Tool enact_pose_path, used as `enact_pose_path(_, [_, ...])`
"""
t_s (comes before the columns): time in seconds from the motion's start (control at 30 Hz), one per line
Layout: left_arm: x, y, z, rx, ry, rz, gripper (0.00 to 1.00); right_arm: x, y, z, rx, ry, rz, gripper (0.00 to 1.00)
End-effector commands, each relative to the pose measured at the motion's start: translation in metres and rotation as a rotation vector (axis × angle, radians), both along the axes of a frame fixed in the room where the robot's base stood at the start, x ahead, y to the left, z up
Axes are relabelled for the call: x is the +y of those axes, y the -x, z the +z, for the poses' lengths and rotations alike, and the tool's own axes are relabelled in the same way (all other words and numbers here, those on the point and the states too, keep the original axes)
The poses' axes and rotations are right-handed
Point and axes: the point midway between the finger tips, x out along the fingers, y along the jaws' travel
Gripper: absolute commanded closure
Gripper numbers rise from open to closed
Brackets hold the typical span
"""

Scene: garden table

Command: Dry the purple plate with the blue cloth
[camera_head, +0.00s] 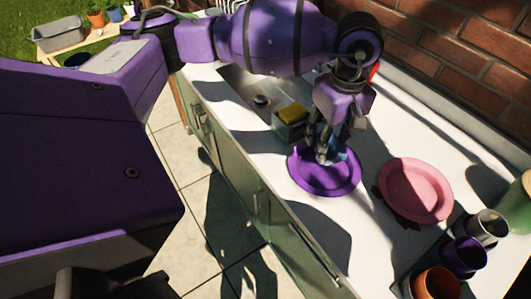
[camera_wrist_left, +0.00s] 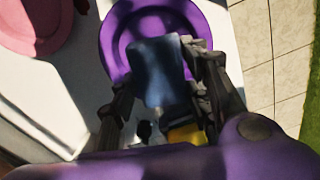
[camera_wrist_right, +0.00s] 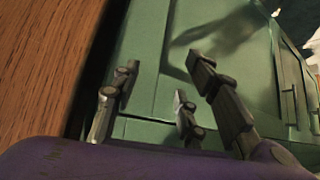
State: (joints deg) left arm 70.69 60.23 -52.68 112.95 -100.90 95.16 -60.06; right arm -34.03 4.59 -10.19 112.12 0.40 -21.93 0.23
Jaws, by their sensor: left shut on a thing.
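The purple plate (camera_head: 326,179) lies on the white counter, and it also shows in the left wrist view (camera_wrist_left: 117,45). My left gripper (camera_head: 330,150) points down over the far part of the plate. It is shut on the blue cloth (camera_wrist_left: 159,70), which hangs between its fingers over the plate. In the head view the cloth (camera_head: 338,153) is mostly hidden by the fingers. Whether the cloth touches the plate is hard to tell. My right gripper (camera_wrist_right: 165,88) shows only in the right wrist view. Its fingers are apart and empty, in front of green cabinet doors.
A pink plate (camera_head: 415,190) lies right of the purple plate. Several cups, including a purple cup (camera_head: 463,254) and an orange cup (camera_head: 436,284), stand at the near right. A yellow sponge (camera_head: 292,114) sits by the sink (camera_head: 250,95). A brick wall (camera_head: 470,60) borders the counter.

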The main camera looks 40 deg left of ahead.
Motion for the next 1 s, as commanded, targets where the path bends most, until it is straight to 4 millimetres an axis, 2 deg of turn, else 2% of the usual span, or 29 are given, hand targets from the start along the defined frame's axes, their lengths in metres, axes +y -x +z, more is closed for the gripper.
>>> enact_pose_path(0.23, [-0.004, -0.006, -0.002, 0.0, -0.001, -0.13, 0.74, -0.005, 0.004, -0.003, 0.009, 0.012, 0.01, 0.6])
enact_pose_path(0.6, [-0.004, -0.005, -0.03, 0.003, -0.001, -0.136, 0.74, -0.004, 0.005, -0.008, 0.007, 0.009, 0.002, 0.6])
enact_pose_path(1.0, [-0.001, -0.005, -0.032, 0.003, -0.002, -0.13, 0.74, -0.005, 0.001, -0.007, -0.002, 0.009, -0.008, 0.6])
